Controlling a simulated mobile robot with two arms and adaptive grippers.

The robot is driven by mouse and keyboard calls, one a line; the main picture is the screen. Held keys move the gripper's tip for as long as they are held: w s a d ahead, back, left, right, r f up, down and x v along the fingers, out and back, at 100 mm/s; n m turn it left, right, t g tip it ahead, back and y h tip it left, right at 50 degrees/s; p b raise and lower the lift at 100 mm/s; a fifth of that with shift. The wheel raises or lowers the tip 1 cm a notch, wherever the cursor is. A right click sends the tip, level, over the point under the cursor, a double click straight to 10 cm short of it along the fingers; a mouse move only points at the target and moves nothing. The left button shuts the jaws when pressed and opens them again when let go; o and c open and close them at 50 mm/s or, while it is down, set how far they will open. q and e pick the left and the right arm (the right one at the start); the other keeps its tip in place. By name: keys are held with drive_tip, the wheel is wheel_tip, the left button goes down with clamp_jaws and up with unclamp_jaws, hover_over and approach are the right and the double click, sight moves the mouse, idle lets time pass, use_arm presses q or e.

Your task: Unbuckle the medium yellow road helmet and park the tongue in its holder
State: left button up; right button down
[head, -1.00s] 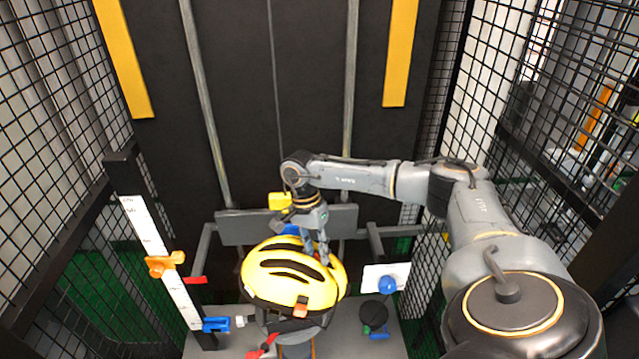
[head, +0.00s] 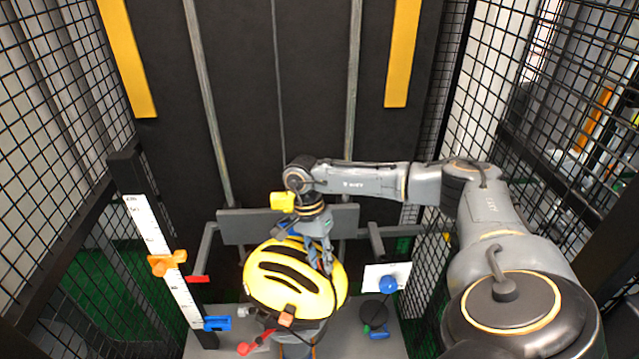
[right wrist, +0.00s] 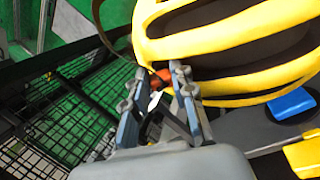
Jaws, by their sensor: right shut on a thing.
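The yellow road helmet (head: 262,283) sits tilted on a stand in the lower middle of the head view, with an orange piece (head: 287,317) at its near edge. My right gripper (head: 322,262) reaches down from above onto the helmet's far right side. In the right wrist view its two fingers (right wrist: 158,90) close at the yellow rim of the helmet (right wrist: 225,40). A dark strip, a white piece and an orange-red piece show around the fingertips. The exact grip is partly hidden. I cannot make out the buckle tongue or its holder. My left gripper is not in view.
A white scale (head: 160,250) with an orange clamp (head: 166,263) and a blue clamp (head: 217,323) stands at left. A white plate (head: 400,272) with a blue ball (head: 388,284) is right of the helmet. A yellow block (head: 283,201) is beside my right wrist. Mesh walls flank both sides.

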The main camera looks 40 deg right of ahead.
drive_tip(key=shift+s+a, duration=0.2)
drive_tip(key=shift+s, duration=0.15)
drive_tip(key=shift+s+a, duration=0.1)
drive_tip(key=shift+s, duration=0.05)
drive_tip(key=shift+s+a+r, duration=0.25)
drive_tip(key=shift+s+a, duration=0.1)
drive_tip(key=shift+s, duration=0.1)
drive_tip(key=shift+s+a, duration=0.1)
drive_tip(key=shift+s, duration=0.05)
drive_tip(key=shift+s+a, duration=0.1)
